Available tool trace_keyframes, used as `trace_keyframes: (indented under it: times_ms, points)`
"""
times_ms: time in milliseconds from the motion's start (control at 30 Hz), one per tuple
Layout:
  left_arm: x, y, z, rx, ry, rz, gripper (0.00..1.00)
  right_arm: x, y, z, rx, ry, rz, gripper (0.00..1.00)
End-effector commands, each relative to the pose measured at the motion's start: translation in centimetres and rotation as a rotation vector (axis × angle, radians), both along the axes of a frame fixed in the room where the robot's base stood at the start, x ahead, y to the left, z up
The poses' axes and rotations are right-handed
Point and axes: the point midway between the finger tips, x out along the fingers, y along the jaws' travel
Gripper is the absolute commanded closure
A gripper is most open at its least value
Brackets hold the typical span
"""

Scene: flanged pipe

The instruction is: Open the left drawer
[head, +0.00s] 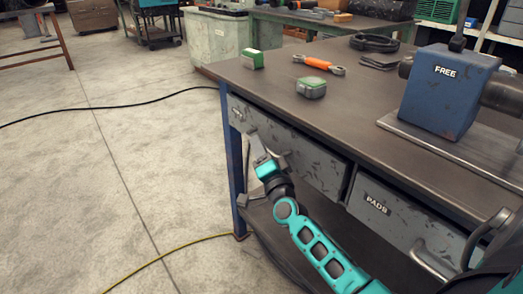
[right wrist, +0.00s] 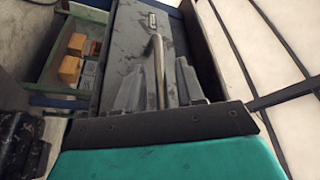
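The left drawer (head: 312,160) is a scuffed grey front at the left end of the workbench. It looks shut, roughly flush with the bench. My right gripper (head: 268,155) is at this drawer's front, its arm reaching up from the lower right. In the right wrist view the drawer's metal bar handle (right wrist: 158,70) runs between the two grey fingers of the right gripper (right wrist: 160,85). The fingers stand apart, one on each side of the bar, with a gap visible on the right side. Whether the left finger touches the bar is unclear. My left gripper is out of view.
The right drawer (head: 390,218), labelled PADS, is beside it with its own bar handle. On the bench (head: 360,80) are a blue FREE block (head: 445,95), an orange-handled tool (head: 318,65) and two green-and-grey boxes. Open floor lies left, crossed by cables.

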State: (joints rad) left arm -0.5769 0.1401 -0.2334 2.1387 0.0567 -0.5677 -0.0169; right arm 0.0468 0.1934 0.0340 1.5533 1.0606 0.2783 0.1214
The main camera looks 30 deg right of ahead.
Motion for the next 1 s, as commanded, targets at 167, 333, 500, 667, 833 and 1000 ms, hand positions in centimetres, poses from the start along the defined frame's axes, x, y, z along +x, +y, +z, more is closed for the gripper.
trace_keyframes:
  times_ms: [167,333,500,667,833,1000]
  points:
    - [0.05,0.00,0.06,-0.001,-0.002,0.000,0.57,-0.02,-0.01,0.02,0.000,0.000,0.000,0.67]
    - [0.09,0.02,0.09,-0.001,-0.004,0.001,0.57,-0.03,-0.01,0.02,0.000,0.000,0.000,0.83]
    - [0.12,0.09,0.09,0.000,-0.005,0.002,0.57,-0.04,0.00,0.01,0.000,-0.001,-0.001,0.99]
    - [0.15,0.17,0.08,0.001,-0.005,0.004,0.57,-0.04,0.00,0.01,0.000,-0.001,-0.001,1.00]
    - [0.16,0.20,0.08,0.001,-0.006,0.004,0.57,-0.04,0.01,0.00,0.000,-0.001,-0.001,1.00]
    - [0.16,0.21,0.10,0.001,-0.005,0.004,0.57,-0.05,0.05,0.00,0.000,0.000,0.000,1.00]
